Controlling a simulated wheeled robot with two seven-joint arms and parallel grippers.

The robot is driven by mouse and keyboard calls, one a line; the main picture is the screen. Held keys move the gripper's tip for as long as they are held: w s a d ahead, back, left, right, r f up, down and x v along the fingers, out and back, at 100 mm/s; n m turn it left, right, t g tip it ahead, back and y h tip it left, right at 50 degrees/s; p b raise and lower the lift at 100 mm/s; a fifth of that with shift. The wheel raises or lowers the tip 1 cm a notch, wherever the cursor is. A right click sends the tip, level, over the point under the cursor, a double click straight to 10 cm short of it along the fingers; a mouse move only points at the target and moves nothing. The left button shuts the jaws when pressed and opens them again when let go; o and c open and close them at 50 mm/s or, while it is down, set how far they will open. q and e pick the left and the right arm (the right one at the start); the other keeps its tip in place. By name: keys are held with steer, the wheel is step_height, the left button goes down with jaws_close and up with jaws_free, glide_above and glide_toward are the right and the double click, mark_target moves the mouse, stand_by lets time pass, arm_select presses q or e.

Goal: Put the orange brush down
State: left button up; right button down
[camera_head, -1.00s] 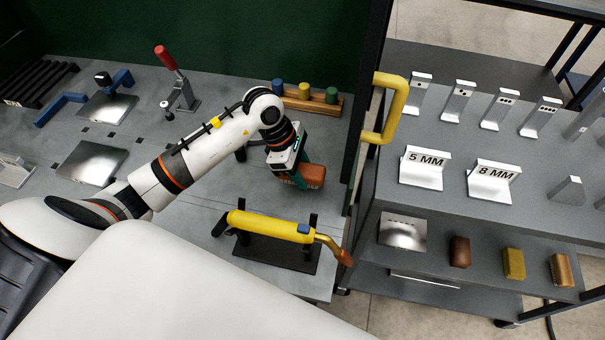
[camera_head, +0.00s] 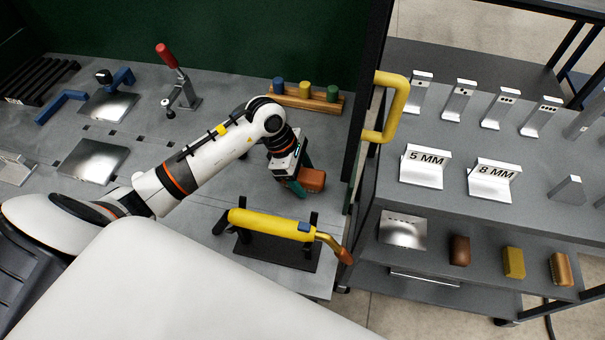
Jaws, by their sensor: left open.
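The orange brush (camera_head: 313,181) is a small brownish-orange block at the right end of the grey bench, behind the yellow torch. My left gripper (camera_head: 301,187) is right beside it, with its teal fingers pointing down at the brush's left side. The fingers are open, and part of the brush is hidden behind them. The brush seems to be at the bench surface, but its underside is not clear. My right gripper is out of view.
A yellow torch (camera_head: 270,224) lies on a black stand just in front. A wooden rack (camera_head: 305,102) with coloured pegs stands behind. A black post and yellow handle (camera_head: 395,108) rise to the right. A shelf cart (camera_head: 440,205) holds blocks and metal gauges.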

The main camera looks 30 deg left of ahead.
arm_select(q)
steer(key=b+v, duration=0.2)
steer(key=v, duration=1)
steer(key=shift+r, duration=0.15)
